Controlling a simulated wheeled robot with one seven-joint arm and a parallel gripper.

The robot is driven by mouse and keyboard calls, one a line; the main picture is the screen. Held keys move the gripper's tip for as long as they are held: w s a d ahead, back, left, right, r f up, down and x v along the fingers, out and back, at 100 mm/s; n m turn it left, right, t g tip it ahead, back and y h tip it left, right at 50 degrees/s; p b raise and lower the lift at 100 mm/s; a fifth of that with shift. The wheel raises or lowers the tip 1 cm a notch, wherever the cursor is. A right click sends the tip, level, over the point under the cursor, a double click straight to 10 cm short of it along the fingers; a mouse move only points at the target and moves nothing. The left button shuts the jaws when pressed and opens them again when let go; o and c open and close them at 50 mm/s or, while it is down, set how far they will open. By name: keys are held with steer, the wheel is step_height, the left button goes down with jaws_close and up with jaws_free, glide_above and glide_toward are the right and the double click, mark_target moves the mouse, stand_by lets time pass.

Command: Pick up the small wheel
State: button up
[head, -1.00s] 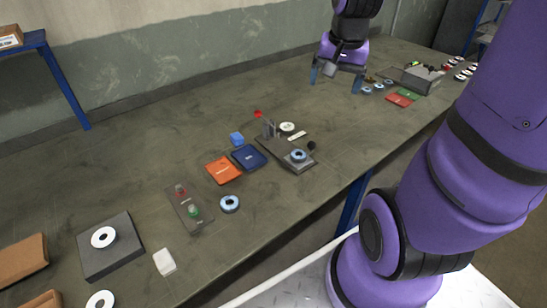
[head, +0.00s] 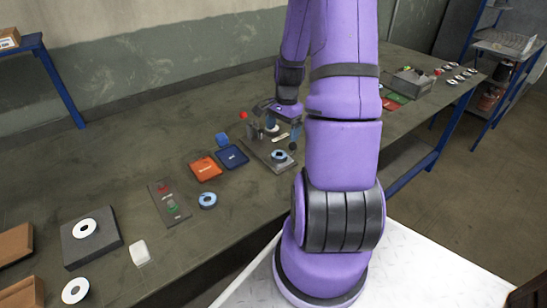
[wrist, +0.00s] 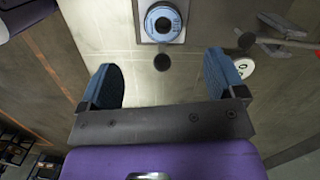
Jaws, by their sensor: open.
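A small blue-rimmed wheel (head: 278,156) lies on the grey fixture plate (head: 262,151) in the middle of the bench. It also shows at the top of the wrist view (wrist: 163,22), on a pale square. A similar blue-rimmed wheel (head: 207,200) lies loose near the bench's front edge. I cannot tell which of them the task means. My gripper (head: 275,119) is above the back of the fixture, partly hidden by my arm. In the wrist view (wrist: 164,80) its fingers are apart with nothing between them, and the fixture wheel is beyond them.
A white disc (wrist: 243,67) lies beside the right finger. Orange (head: 205,168) and blue (head: 232,156) trays lie left of the fixture.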

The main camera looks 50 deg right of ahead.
glide_above(279, 152)
steer(key=s, duration=0.1)
steer(key=f, duration=0.4)
steer(key=shift+s+a+f, duration=0.1)
steer(key=shift+a+f, duration=0.1)
steer(key=shift+a, duration=0.05)
steer(key=shift+w+a+f, duration=0.1)
steer(key=shift+f, duration=1.2)
steer(key=shift+w+a+f, duration=0.1)
steer(key=shift+f, duration=1.2)
steer(key=shift+c, duration=0.5)
steer(key=c, duration=0.9)
